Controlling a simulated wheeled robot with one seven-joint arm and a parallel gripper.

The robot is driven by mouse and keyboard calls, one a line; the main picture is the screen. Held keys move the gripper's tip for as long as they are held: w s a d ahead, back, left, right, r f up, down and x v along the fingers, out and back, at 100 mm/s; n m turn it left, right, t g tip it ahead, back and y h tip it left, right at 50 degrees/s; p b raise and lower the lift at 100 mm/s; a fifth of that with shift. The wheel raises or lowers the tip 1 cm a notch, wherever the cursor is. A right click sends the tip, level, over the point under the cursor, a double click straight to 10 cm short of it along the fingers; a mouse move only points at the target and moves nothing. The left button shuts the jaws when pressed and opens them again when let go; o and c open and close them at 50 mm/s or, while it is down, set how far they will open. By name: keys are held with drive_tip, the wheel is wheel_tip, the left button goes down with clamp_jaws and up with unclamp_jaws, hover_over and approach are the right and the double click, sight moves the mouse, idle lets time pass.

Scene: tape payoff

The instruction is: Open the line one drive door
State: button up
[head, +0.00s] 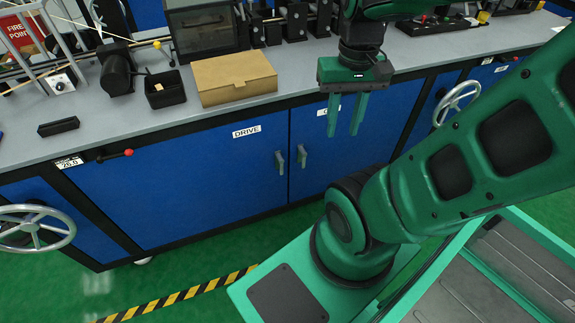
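The drive door (190,185) is a wide blue panel in the bench front, with a white label reading DRIVE (246,131) near its top right. It looks shut, flush with the bench front. Its upright grey-green handle (280,162) is at the right edge. No line number is readable on it. My gripper (342,131) points down, to the right of that handle and higher in the picture. Its two green fingers are apart with nothing between them. It appears in front of the neighbouring blue door and partly covers that door's label.
The neighbouring blue door (325,165) has a similar handle (302,155) close beside the drive door's. A cardboard box (235,78) and black machine parts stand on the grey bench top (215,114). Handwheels (34,228) stick out at left and right (457,103).

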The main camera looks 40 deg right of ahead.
drive_tip(key=n+t+h, duration=0.1)
drive_tip(key=n+t, duration=0.2)
drive_tip(key=t, duration=0.1)
hover_over(282, 164)
drive_tip(key=s, duration=0.3)
wheel_tip(282, 164, down, 34)
drive_tip(key=f, duration=0.1)
drive_tip(key=shift+w+x, duration=0.2)
drive_tip(key=shift+x, duration=2.25)
drive_tip(key=shift+w+x, duration=0.2)
drive_tip(key=shift+x, duration=2.25)
drive_tip(key=shift+a+r, duration=0.1)
drive_tip(key=shift+a, duration=0.1)
clamp_jaws()
drive_tip(key=shift+a, duration=0.1)
